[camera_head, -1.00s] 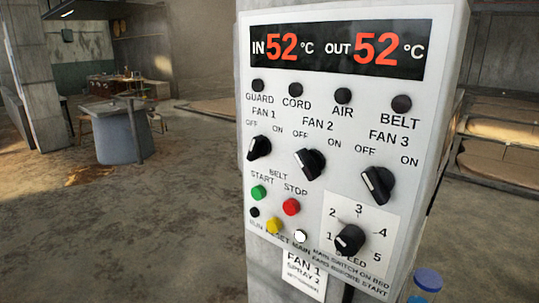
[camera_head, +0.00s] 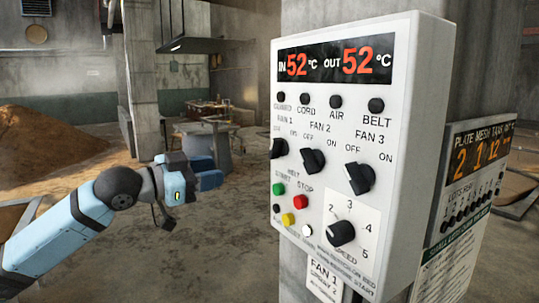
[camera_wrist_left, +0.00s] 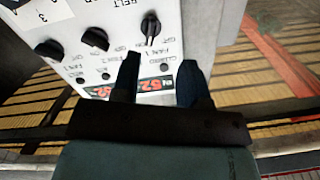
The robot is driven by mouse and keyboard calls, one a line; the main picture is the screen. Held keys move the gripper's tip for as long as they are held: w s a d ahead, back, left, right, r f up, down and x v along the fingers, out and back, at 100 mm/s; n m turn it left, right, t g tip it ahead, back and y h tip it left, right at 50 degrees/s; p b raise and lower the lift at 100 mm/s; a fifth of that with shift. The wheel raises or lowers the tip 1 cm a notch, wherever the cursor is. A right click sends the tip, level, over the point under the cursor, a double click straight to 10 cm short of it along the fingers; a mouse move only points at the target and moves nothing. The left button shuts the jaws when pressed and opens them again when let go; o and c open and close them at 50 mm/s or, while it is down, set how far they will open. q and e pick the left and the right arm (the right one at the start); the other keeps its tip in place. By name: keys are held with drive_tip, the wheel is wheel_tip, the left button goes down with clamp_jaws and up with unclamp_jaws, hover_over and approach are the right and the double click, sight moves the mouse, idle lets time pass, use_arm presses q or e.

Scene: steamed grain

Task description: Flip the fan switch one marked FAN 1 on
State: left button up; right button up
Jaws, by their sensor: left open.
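The FAN 1 switch (camera_head: 278,148) is a black rotary knob at the left edge of the white control panel (camera_head: 405,140). In the left wrist view the panel is upside down, and the FAN 1 knob (camera_wrist_left: 150,28) is the rightmost of the three. I cannot tell its setting. The FAN 2 knob (camera_head: 313,161) and FAN 3 knob (camera_head: 359,178) point toward OFF. My left gripper (camera_head: 216,180) is left of the panel and apart from it. In the left wrist view its two fingers (camera_wrist_left: 159,62) are open and empty, with the panel beyond them.
Below the knobs are a green button (camera_head: 278,189), a red button (camera_head: 306,188) and a speed dial (camera_head: 341,233). A second display panel (camera_head: 476,190) stands behind at right. A table (camera_head: 208,128) is in the left background. The floor left of the panel is open.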

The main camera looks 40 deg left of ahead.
use_arm(q)
wheel_tip(320, 180, up, 4)
drive_tip(key=s+d+f+m, duration=0.1)
drive_tip(key=d, duration=0.1)
drive_tip(key=p, duration=0.3)
approach(272, 148)
drive_tip(key=shift+w, duration=1.25)
drive_tip(key=shift+h, duration=0.4)
drive_tip(key=p+x, duration=0.3)
drive_tip(key=x, duration=0.3)
drive_tip(key=shift+w+d+f, duration=0.1)
drive_tip(key=shift+w+d, duration=0.2)
drive_tip(key=shift+w, duration=0.15)
